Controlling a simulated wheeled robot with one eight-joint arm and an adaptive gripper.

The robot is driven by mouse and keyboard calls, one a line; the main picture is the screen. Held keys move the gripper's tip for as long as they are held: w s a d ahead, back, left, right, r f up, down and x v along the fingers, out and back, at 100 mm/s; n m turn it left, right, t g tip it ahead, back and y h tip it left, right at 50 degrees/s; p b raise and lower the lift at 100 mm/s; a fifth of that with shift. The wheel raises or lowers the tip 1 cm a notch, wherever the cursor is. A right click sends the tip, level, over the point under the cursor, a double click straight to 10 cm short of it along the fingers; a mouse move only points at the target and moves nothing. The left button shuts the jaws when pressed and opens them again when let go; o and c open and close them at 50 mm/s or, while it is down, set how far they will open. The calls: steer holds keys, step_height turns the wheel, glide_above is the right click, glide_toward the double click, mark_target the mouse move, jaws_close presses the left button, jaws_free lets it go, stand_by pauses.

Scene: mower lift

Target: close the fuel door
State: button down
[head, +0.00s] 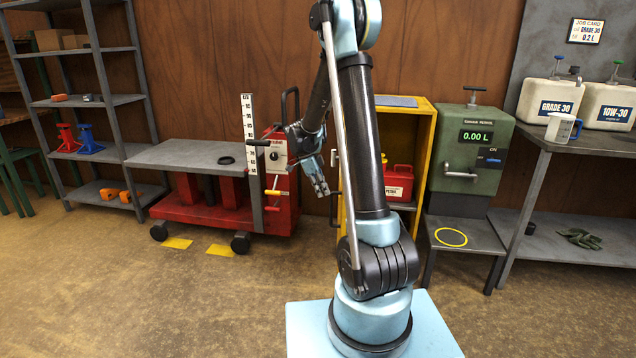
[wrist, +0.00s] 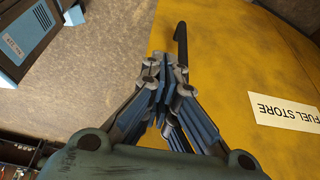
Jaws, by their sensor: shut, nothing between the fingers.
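The yellow fuel cabinet (head: 428,150) stands behind my arm in the head view. Its front is open, and a red petrol can (head: 399,180) shows inside. The door is mostly hidden or edge-on there. In the wrist view a broad yellow panel (wrist: 225,60) with a FUEL STORE label (wrist: 285,111) fills the right side. A black bar handle (wrist: 181,45) is at its edge, just past my fingertips. My gripper (head: 321,188) is shut and empty, left of the cabinet opening. In the wrist view my gripper (wrist: 164,75) is close to the handle; I cannot tell whether they touch.
A red lift cart (head: 280,185) with a grey platform (head: 190,154) stands to the left. A green dispenser (head: 480,140) on a low stand is right of the cabinet. A grey bench (head: 565,205) with oil jugs is far right. The floor in front is clear.

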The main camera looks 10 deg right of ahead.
steer(key=shift+s+d+f, duration=0.15)
steer(key=shift+s+d, duration=0.05)
steer(key=shift+d, duration=0.85)
steer(key=shift+s+d+f, duration=0.15)
steer(key=shift+d, duration=0.9)
